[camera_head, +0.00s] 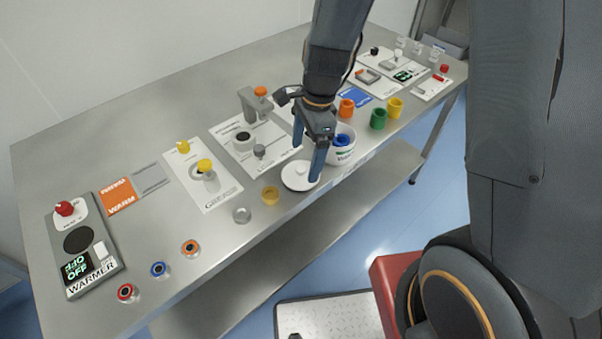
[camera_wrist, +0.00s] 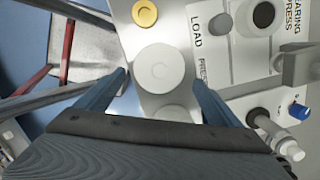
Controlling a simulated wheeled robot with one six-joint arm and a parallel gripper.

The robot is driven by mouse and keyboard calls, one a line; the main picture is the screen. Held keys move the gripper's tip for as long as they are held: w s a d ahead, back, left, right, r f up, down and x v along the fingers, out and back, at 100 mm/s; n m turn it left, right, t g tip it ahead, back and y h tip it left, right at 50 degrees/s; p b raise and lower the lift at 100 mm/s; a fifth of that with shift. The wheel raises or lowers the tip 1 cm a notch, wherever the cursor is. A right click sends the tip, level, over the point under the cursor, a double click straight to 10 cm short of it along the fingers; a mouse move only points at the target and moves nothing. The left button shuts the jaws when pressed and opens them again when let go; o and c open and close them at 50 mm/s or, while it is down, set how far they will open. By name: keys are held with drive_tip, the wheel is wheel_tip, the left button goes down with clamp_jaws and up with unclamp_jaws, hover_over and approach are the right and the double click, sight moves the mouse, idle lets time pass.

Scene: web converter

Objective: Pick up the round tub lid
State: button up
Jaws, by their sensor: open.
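The round tub lid (camera_head: 293,181) is a white disc with a small raised centre, lying flat near the front edge of the steel table. My gripper (camera_head: 307,160) is above it, pointing down, with its blue fingers apart and nothing between them. In the wrist view the lid (camera_wrist: 160,68) shows just beyond and between the two open fingertips (camera_wrist: 161,80). I cannot tell whether a finger touches it. A white tub (camera_head: 343,156) with blue contents stands right of the gripper, partly hidden by it.
A press on a white board (camera_head: 222,135) stands behind. Green (camera_head: 378,119) and yellow (camera_head: 394,108) cups stand to the right. The front edge is close.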

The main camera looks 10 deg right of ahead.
sight(302, 168)
drive_tip(key=shift+s+a+f+p, duration=0.15)
drive_tip(key=shift+a+f, duration=0.1)
drive_tip(key=shift+f, duration=0.9)
drive_tip(key=shift+a+f+p, duration=0.15)
drive_tip(key=shift+a+f, duration=0.05)
drive_tip(key=shift+f, duration=0.95)
drive_tip(key=c, duration=0.8)
